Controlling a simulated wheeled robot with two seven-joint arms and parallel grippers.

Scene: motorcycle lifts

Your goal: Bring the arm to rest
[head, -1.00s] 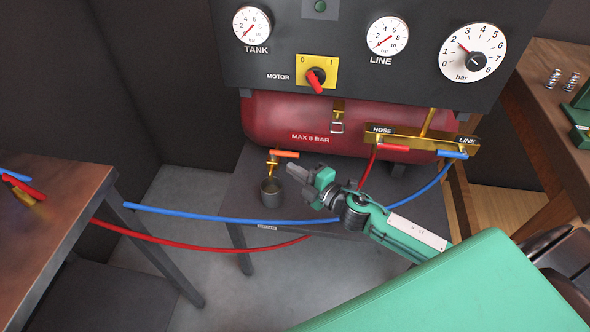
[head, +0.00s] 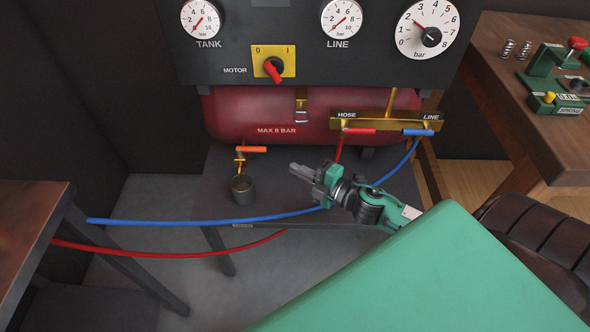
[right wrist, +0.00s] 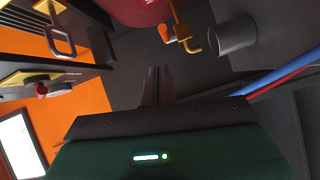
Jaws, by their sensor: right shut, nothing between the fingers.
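My right gripper (head: 298,170) is in the middle of the head view, in front of the red tank and above the grey shelf. Its fingers are shut, point left and hold nothing. The shut fingers also show in the right wrist view (right wrist: 156,85), apart from everything around them. The brass drain valve with its orange handle (head: 251,149) and the grey cup (head: 242,189) below it are to the left of the fingertips. My left gripper is not in view.
The red tank (head: 240,112) sits under the gauge panel (head: 230,61). A brass manifold (head: 385,121) has red and blue handles. A blue hose (head: 170,222) and a red hose (head: 150,254) cross low in front. Brown tables stand left (head: 30,215) and right (head: 500,90).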

